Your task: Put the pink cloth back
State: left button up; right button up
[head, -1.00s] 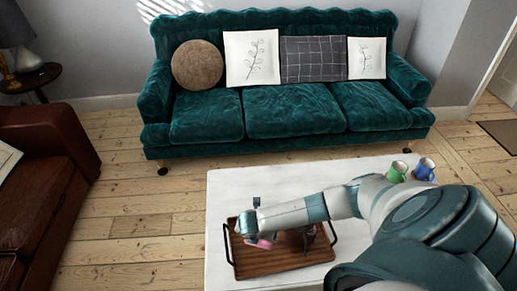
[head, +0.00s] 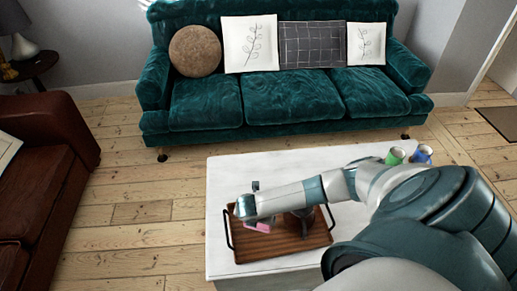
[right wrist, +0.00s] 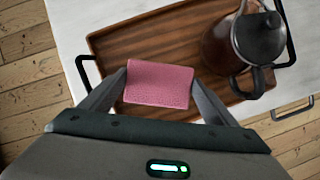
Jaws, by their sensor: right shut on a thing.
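The pink cloth (right wrist: 160,84) is folded into a small rectangle between the two fingers of my right gripper (right wrist: 158,88), which is shut on it. In the head view the cloth (head: 257,227) shows just below the gripper (head: 247,218), over the left part of the wooden tray (head: 285,246). I cannot tell whether the cloth touches the tray. The tray (right wrist: 135,45) has black handles and lies on the white table (head: 225,180). My left gripper is not in view.
A dark kettle-like pot (right wrist: 245,40) stands on the tray, right of the cloth, partly behind my arm in the head view. A green mug (head: 394,156) and a blue mug (head: 421,154) stand at the table's far right. A teal sofa (head: 290,105) is behind. The table's left part is clear.

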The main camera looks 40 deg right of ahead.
jog(key=w+a+r+m+g, duration=0.2)
jog(key=w+a+r+m, duration=0.1)
jog(key=a+r+m, duration=0.5)
jog(key=w+a+r+m+g, duration=0.25)
jog(key=a+r+m, duration=0.25)
jog(key=r, duration=0.5)
jog(key=s+a+r+m+g+y, duration=0.1)
jog(key=s+r+m, duration=0.3)
jog(key=r, duration=0.7)
jog(key=s+a+r+m+g+y, duration=0.1)
jog(key=s+a+r+m+y, duration=0.1)
jog(key=s+a+r+m, duration=0.2)
notch_tip(320, 180, up, 7)
jog(key=m, duration=0.3)
jog(key=shift+s+y, duration=0.2)
jog(key=shift+y, duration=0.2)
